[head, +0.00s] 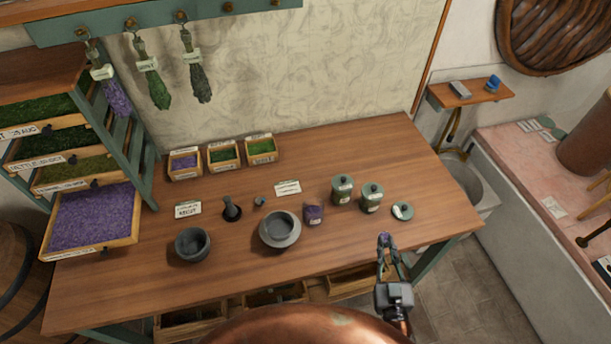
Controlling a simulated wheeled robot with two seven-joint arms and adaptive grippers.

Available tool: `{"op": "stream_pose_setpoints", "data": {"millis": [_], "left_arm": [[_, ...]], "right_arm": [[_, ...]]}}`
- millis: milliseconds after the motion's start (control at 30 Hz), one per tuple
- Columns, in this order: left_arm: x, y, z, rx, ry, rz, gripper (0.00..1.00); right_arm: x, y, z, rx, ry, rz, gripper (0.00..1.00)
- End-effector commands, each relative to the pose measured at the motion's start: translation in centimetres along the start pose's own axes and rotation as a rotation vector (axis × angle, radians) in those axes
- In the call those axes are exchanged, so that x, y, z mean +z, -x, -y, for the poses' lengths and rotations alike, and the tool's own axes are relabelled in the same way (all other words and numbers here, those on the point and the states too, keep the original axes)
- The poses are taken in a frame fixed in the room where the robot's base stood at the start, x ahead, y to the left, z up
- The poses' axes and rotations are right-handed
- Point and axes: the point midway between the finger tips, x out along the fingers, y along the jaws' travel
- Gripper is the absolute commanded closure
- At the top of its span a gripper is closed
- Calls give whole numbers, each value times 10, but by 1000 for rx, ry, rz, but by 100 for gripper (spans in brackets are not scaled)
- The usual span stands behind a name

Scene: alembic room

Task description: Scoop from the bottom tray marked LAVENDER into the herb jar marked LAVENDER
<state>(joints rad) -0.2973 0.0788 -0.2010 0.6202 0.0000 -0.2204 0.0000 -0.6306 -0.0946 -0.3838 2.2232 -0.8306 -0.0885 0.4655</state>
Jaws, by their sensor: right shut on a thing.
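The bottom tray (137,226) of the rack at the left is full of purple herb, and its front label is too small to read. A small open jar (313,221) with purple herb in it stands near the middle of the table; its label is unreadable. A round lid (402,211) lies to its right. My right gripper (388,264) is at the table's front edge, right of the jar and far from the tray. It is shut on a small scoop (384,239) with something purple at its tip. My left gripper is out of view.
Two lidded green jars (343,190) stand right of the open jar. A grey mortar (280,230) and a dark bowl (192,245) stand to its left. Three small herb boxes (223,156) line the back. Herb bundles (118,98) hang above. The table's right end is clear.

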Motion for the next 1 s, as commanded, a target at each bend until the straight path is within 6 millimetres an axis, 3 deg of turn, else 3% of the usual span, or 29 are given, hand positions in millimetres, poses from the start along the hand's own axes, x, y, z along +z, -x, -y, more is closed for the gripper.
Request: {"op": "stream_pose_setpoints", "data": {"millis": [300,433,600,700,1000], "left_arm": [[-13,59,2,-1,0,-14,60],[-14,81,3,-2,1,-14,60],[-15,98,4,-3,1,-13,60],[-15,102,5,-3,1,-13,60],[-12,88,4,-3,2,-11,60]], "right_arm": [[-30,-90,108,-322,11,-47,100],[-36,-127,142,-433,9,-59,100],[-38,-162,159,-510,7,-66,100],[-38,-173,162,-529,4,-68,100],[-23,-177,164,-533,1,-68,100]]}}
